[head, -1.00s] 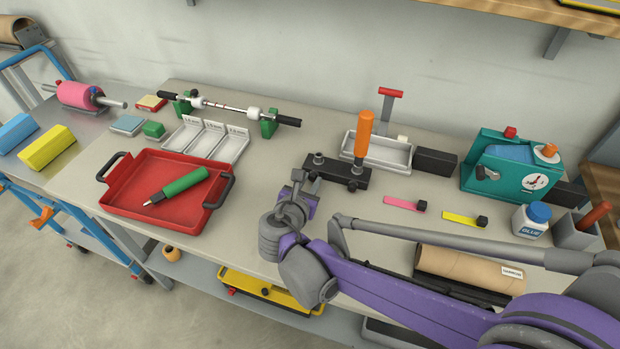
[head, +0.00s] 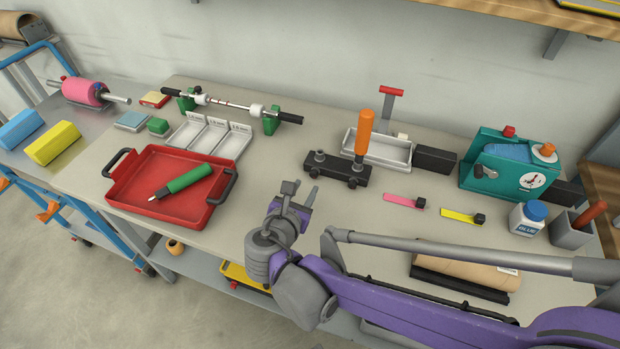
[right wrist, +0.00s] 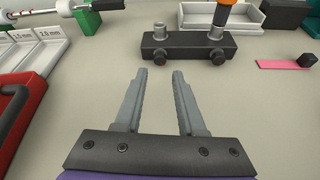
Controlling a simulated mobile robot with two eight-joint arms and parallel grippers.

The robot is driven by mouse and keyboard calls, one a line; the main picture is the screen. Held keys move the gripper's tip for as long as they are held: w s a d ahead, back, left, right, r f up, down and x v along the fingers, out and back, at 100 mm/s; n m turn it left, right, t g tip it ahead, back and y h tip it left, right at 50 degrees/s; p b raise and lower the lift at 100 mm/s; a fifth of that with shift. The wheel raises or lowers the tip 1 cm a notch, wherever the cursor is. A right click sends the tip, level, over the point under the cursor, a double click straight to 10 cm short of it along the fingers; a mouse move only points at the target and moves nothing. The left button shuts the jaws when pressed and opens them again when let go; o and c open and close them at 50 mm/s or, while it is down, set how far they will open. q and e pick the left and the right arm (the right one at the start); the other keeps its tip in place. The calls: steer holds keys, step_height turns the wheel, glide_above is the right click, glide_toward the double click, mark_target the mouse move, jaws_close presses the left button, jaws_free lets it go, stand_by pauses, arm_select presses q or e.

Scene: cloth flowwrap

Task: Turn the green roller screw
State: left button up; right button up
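A white roller rod (head: 228,104) with black handles rests across two green stands; the right stand (head: 271,121) also shows in the right wrist view (right wrist: 90,19). I cannot tell which part is the green roller screw. A black block (head: 337,170) with two upright posts and side knobs stands right of the rod. An orange-handled tool (head: 364,133) stands upright at the block's right end. My right gripper (head: 301,191) is open and empty in front of the block, apart from it; both fingers show in the right wrist view (right wrist: 160,76). My left gripper is out of view.
A red tray (head: 140,200) holding a green-handled tool (head: 188,180) lies left of the gripper. White trays (head: 187,133), a teal machine (head: 477,160), a glue bottle (head: 527,218) and pink and yellow strips surround the block. The bench between tray and gripper is clear.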

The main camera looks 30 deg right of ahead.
steer(key=v, duration=0.4)
steer(key=shift+s+a+r+p, duration=0.1)
steer(key=shift+s+a+p, duration=0.1)
steer(key=shift+p, duration=0.15)
steer(key=shift+r, duration=0.1)
